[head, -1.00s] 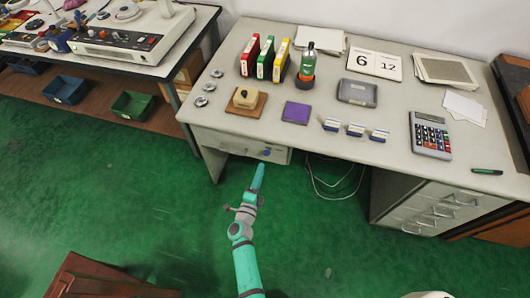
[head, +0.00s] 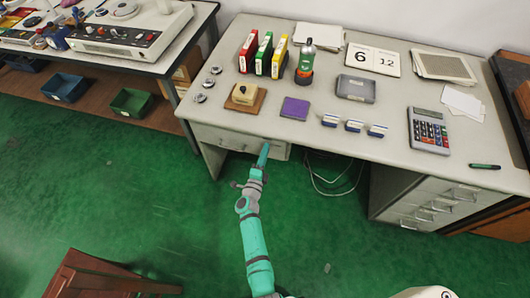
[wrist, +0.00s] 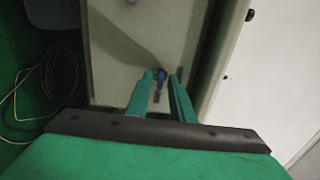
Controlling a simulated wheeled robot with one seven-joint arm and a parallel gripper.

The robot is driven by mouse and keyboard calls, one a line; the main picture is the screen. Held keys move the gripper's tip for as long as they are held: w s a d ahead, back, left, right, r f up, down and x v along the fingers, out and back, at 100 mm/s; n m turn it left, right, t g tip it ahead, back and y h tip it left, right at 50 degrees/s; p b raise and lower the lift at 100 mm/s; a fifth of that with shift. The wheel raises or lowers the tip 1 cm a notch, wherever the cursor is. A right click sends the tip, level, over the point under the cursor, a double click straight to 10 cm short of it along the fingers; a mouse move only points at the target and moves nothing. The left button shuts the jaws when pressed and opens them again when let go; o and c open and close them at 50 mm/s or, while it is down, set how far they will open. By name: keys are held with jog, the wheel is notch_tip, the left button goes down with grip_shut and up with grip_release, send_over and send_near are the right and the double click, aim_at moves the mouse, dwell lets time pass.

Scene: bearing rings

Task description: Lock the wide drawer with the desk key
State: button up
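The wide drawer (head: 225,138) is under the left part of the grey desk, its front looking flush with the desk frame. My gripper (wrist: 160,79) is open, with one finger on each side of the key and narrow gaps showing. In the head view my gripper (head: 264,150) reaches up to the right end of the drawer front and hides the key.
The desk top (head: 310,170) overhangs the drawer. Loose cables (head: 335,185) hang to the right of it. A drawer pedestal (head: 425,205) stands at the right, a brown chair (head: 95,275) at the lower left. Green floor is free around my arm.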

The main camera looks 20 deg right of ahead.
grip_shut()
jog(key=shift+a, duration=0.1)
jog(key=n, duration=1.7)
jog(key=shift+s+f+n, duration=0.1)
jog(key=shift+f+n, duration=0.05)
jog(key=shift+n, duration=0.25)
dwell(0.4)
